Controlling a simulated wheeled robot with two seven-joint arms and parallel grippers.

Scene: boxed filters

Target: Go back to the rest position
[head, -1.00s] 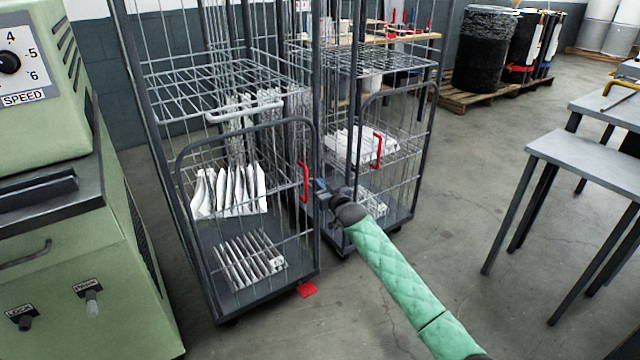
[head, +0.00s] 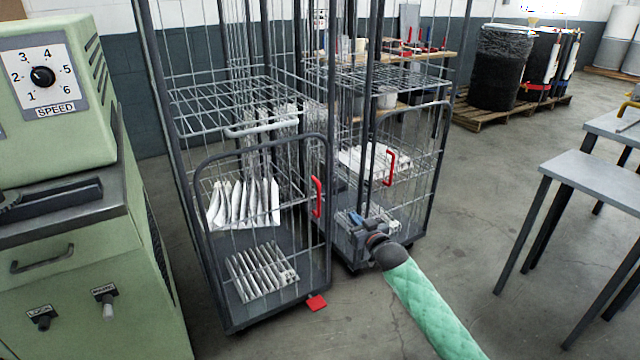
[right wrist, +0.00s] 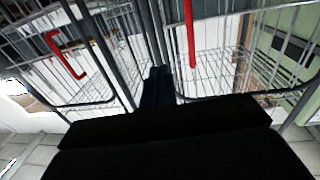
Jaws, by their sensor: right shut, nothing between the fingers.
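My right gripper (head: 354,222) is in front of the right cage trolley (head: 428,190), near its lower front, with my green-sleeved arm coming in from the lower right. It is shut and empty. In the right wrist view the fingers (right wrist: 158,88) show as a dark shape pointing toward the gap between the two trolleys. The left cage trolley (head: 328,240) stands to the left of the gripper, its red handle (head: 317,197) close by. The right trolley's red handle (head: 389,168) is above and right of the gripper. My left gripper is not in view.
White pleated filters (head: 243,203) stand in the left trolley, with more on its base (head: 262,272). A green machine (head: 80,230) stands at the left. Grey tables (head: 600,178) are at the right. The floor (head: 480,260) between is clear. A red tag (head: 317,303) lies by the left trolley.

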